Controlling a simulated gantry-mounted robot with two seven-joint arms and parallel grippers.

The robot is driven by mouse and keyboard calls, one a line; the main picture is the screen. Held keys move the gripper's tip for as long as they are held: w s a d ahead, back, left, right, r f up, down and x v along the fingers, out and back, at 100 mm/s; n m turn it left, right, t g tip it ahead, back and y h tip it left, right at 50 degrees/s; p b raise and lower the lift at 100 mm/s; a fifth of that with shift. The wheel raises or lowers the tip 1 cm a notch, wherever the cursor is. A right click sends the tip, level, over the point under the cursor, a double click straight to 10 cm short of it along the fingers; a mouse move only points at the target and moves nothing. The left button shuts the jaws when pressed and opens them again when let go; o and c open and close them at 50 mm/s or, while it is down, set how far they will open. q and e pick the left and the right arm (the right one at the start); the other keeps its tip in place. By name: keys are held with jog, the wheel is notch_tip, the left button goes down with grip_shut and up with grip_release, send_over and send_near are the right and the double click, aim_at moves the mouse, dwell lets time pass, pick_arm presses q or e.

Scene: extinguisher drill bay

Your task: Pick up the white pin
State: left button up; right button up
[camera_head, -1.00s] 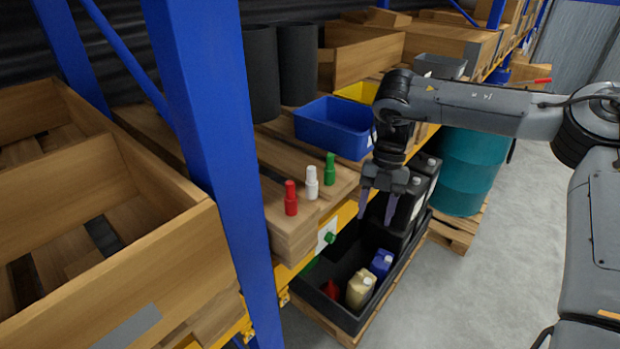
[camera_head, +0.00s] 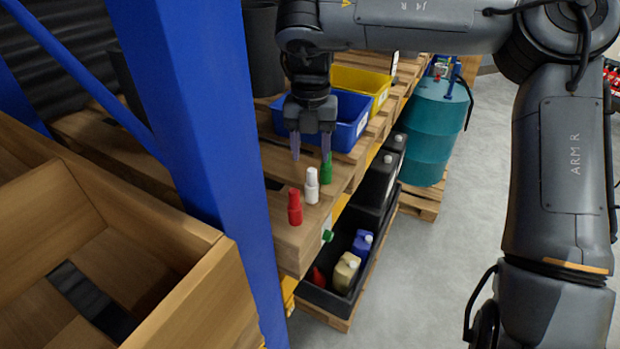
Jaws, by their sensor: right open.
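The white pin (camera_head: 312,186) stands upright on the wooden shelf boards, between a red pin (camera_head: 294,207) at its near left and a green pin (camera_head: 326,170) at its far right. My right gripper (camera_head: 311,156) is open, pointing down, just behind and above the white pin in the picture. One of its fingers overlaps the green pin in view; I cannot tell whether they touch. Nothing is between its fingers that I can make out. My left gripper is not in view.
A blue bin (camera_head: 350,117) and a yellow bin (camera_head: 362,82) sit behind the gripper. A blue rack post (camera_head: 205,130) rises left of the pins. A black tray (camera_head: 322,298) with several containers lies below the shelf, and a teal drum (camera_head: 432,130) stands at right.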

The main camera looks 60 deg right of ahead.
aim_at(312, 169)
jog(key=shift+s+d+f+p, duration=0.15)
jog(key=shift+f+p, duration=0.85)
jog(key=shift+f, duration=1.9)
grip_shut()
